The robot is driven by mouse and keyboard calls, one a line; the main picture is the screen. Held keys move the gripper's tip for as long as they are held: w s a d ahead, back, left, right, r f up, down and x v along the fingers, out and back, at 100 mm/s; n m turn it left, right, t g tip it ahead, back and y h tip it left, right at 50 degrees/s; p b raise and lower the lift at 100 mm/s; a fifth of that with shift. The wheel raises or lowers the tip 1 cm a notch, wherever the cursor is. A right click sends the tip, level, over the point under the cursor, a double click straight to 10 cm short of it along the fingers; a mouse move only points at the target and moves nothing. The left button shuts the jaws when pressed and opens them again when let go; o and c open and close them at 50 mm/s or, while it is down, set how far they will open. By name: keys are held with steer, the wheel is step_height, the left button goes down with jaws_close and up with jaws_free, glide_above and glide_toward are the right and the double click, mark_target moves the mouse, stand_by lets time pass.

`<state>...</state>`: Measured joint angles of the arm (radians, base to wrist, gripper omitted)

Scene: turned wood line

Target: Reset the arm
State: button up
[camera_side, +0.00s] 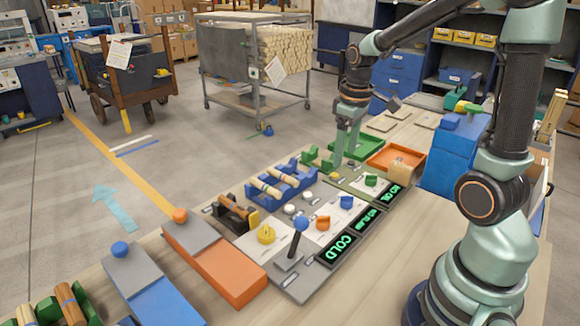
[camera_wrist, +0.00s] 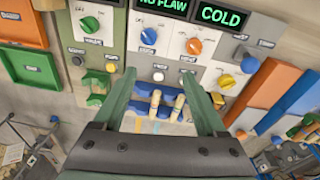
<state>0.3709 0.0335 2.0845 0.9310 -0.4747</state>
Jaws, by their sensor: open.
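My gripper (camera_side: 345,162) hangs from my arm, pointing down, above the back part of the control panel, near the green tray (camera_side: 370,147). Its two pale green fingers are apart with nothing held between them. In the wrist view my gripper (camera_wrist: 158,88) is also open. The blue rack (camera_wrist: 155,108) with light turned wood pieces shows between and beyond the fingers. I cannot tell the exact height of the fingertips above the bench.
The panel has knobs, a blue-balled lever (camera_side: 300,226) and lit displays, including COLD (camera_side: 341,247). An orange tray (camera_side: 396,157), a blue rack (camera_side: 280,185) and orange (camera_side: 215,258) and blue (camera_side: 150,285) ramp-like blocks surround it. Bare bench (camera_side: 375,285) lies in front.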

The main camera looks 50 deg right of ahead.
steer(key=s+a+r+t, duration=0.2)
steer(key=a+r, duration=0.2)
steer(key=a, duration=0.2)
steer(key=s+a+r+m+t, duration=0.1)
steer(key=s+a+r+t, duration=0.1)
steer(key=a, duration=0.5)
steer(key=shift+s+r+t, duration=0.3)
steer(key=shift+s+r, duration=0.35)
steer(key=shift+r, duration=0.25)
steer(key=shift+a, duration=0.1)
